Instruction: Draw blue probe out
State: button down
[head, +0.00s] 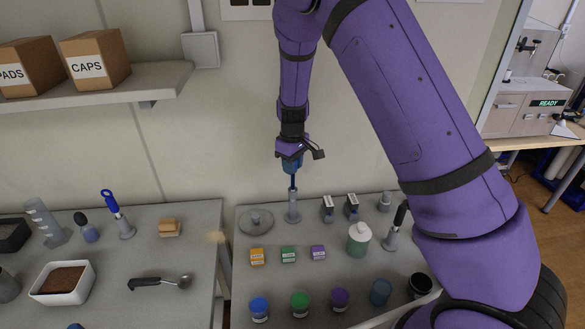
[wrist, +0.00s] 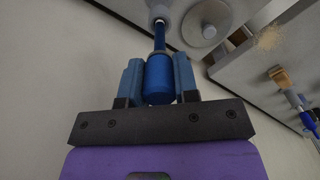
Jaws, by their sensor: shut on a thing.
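The blue probe (wrist: 158,80) has a thick blue handle and a thinner shaft below it. My gripper (head: 291,163) is shut on the handle, with one finger on each side of it in the wrist view (wrist: 158,82). The probe stands upright, and its dark shaft (head: 293,182) runs down to the mouth of a grey cylindrical holder (head: 293,208). The holder also shows in the wrist view (wrist: 157,12). I cannot tell how deep the tip sits in it.
A round grey disc (head: 256,222) lies left of the holder, and small dark-topped blocks (head: 328,208) stand right. Coloured boxes (head: 289,255), a green bottle (head: 358,240) and several jars are in front. A blue-handled tool (head: 112,204) stands on the left table.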

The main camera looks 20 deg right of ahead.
jog(key=shift+r, duration=4.85)
